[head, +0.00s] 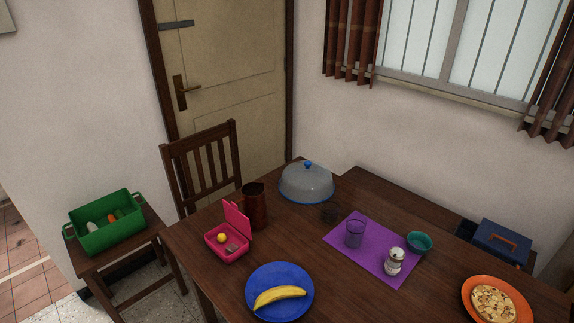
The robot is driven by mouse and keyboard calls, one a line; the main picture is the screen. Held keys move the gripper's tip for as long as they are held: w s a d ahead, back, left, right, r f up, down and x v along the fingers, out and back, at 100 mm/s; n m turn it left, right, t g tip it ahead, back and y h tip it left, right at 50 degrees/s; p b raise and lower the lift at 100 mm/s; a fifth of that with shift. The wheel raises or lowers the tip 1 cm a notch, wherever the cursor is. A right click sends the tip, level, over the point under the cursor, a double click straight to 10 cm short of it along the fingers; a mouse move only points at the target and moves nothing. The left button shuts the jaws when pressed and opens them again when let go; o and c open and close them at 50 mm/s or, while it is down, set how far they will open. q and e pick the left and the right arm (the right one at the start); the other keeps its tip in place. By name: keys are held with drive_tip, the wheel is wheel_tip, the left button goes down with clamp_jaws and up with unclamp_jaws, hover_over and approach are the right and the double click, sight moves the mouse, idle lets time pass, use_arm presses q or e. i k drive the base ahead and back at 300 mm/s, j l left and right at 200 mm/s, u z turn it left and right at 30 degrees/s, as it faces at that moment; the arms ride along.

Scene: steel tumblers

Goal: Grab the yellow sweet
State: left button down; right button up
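A small round yellow thing (221,238), which looks like the yellow sweet, lies in the left part of an open pink box (226,258) on the dark wooden table (190,262). A small greyish thing (232,248) lies beside it in the box. The box's lid (237,220) stands raised at the right and back. Neither of my grippers shows in the head view.
A dark reddish jug (254,206) stands close behind the box's lid. A blue plate (254,305) with a banana (279,297) is in front. A domed cover (307,182), a purple mat (350,254) with a glass (355,232), and a green crate (104,238) stand around.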

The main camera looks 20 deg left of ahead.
sight(221, 238)
drive_tip(key=j+u, duration=0.4)
drive_tip(key=j, duration=0.15)
drive_tip(key=j+u, duration=0.4)
drive_tip(key=j, duration=0.15)
drive_tip(key=k, duration=0.05)
